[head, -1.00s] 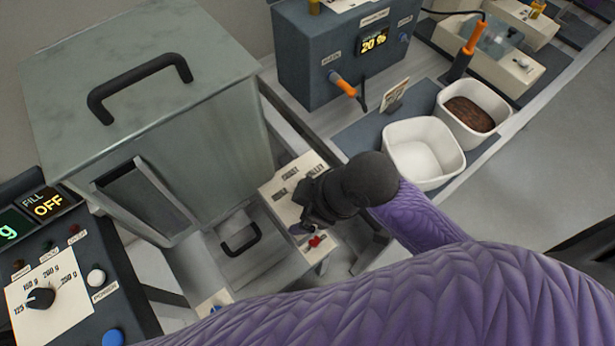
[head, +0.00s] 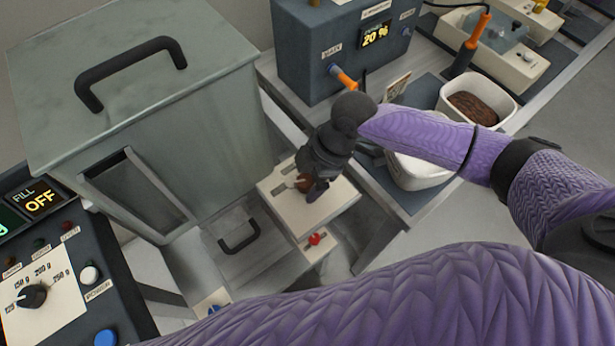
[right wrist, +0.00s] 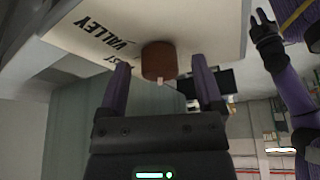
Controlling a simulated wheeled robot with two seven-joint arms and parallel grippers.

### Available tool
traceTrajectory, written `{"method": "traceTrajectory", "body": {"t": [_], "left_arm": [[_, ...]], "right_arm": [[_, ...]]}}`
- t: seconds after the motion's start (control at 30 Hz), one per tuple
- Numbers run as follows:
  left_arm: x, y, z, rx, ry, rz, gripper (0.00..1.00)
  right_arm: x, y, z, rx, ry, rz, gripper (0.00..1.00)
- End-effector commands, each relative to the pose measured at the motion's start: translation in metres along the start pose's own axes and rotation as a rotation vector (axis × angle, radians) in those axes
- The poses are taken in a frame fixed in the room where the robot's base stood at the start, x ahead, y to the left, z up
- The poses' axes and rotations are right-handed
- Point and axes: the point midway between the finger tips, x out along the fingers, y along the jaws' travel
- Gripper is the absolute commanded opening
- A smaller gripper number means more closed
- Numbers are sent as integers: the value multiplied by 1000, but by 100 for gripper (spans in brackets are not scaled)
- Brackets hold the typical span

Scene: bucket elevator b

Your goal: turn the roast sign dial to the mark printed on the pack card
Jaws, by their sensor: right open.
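The roast sign dial is a brown round knob (right wrist: 159,60) with a pale pointer on a cream panel (head: 340,196); it also shows in the head view (head: 304,184). The word VALLEY and another partly cut-off word are printed on the panel. My right gripper (right wrist: 160,72) is open, one finger on each side of the knob, with gaps between. In the head view it (head: 308,192) covers part of the dial and panel. A small card in a stand (head: 398,87), likely the pack card, is too small to read. A black gripper (right wrist: 268,35), apparently my left, shows in the right wrist view.
A large grey bin (head: 140,100) with a black handle stands left of the panel. A control box (head: 55,290) is at lower left. White tubs (head: 478,100) and a blue-grey machine (head: 325,45) stand behind.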

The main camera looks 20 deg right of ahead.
Motion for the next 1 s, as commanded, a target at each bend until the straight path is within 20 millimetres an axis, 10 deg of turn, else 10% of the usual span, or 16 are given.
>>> {"method": "traceTrajectory", "body": {"t": [0.27,0.7,1.0], "left_arm": [[1,0,0,0,0,0,35],[1,0,0,-1,0,-1,35],[-7,-1,-1,-1,1,-1,35]], "right_arm": [[4,0,0,0,1,1,85],[4,0,0,1,1,1,0],[2,0,-1,34,0,14,0]]}}
